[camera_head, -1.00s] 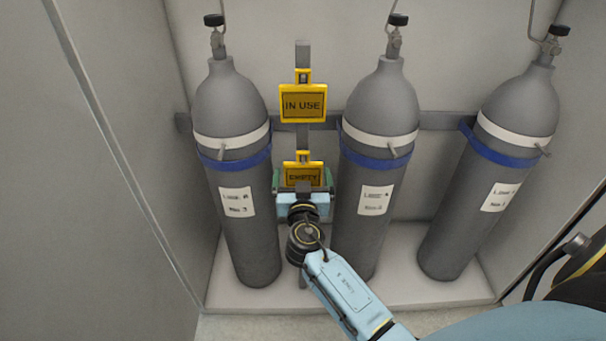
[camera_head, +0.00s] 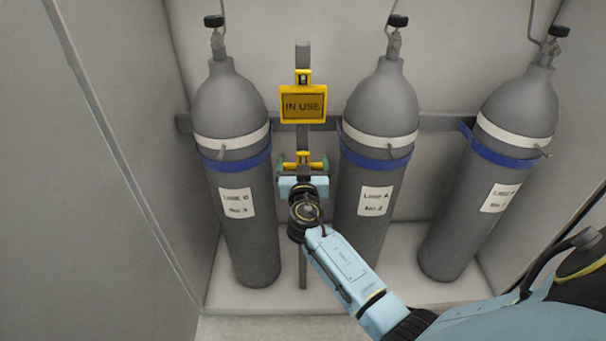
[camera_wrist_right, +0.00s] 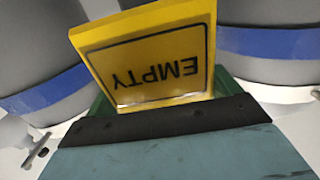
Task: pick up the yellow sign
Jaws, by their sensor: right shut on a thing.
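Two yellow signs show on the grey post between the left and middle cylinders. The upper one, the IN USE sign (camera_head: 303,104), hangs flat and upright on the post. The lower one, the EMPTY sign (camera_wrist_right: 150,55), appears upside down in the right wrist view. In the head view only the top of the EMPTY sign (camera_head: 303,158) shows; my gripper hides the rest. My right gripper (camera_head: 303,170) is shut on the EMPTY sign, with its green fingers at the sign's sides. The sign is at the post; whether it touches it cannot be told. My left gripper is not in view.
Grey gas cylinders stand left (camera_head: 240,215), middle (camera_head: 365,235) and right (camera_head: 465,220), each with white and blue bands. A grey rail (camera_head: 440,121) runs behind them. The post (camera_head: 303,255) continues down below my gripper. Cabinet walls close in on both sides.

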